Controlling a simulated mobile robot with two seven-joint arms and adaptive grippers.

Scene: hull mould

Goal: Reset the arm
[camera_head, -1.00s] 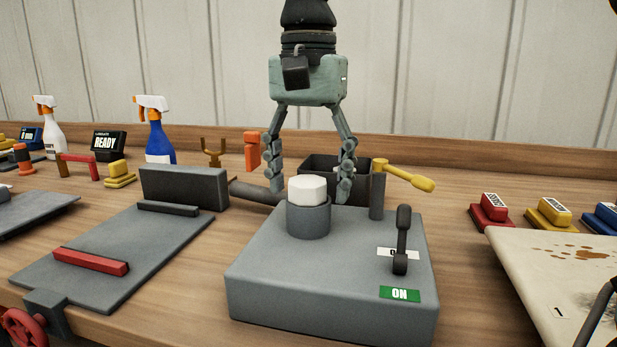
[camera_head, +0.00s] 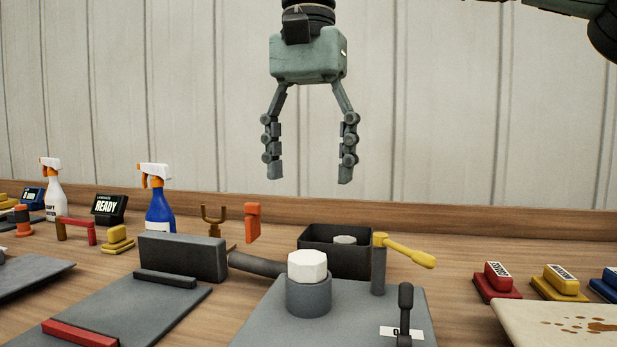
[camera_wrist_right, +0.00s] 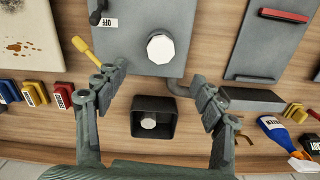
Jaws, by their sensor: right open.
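My right gripper (camera_head: 309,172) hangs in the air in front of the wall, fingers pointing down, open with nothing between them. In the right wrist view its two fingers (camera_wrist_right: 161,85) stand wide apart over the machine and the black bin. My left gripper is not in view.
A grey machine (camera_head: 262,318) holds a white faceted piece (camera_head: 307,266) in its round holder. A yellow-handled lever (camera_head: 405,251) and a black switch (camera_head: 405,310) stand on its right. A black bin (camera_head: 325,240) behind holds a pale piece (camera_head: 344,240). Spray bottles (camera_head: 158,207) stand left.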

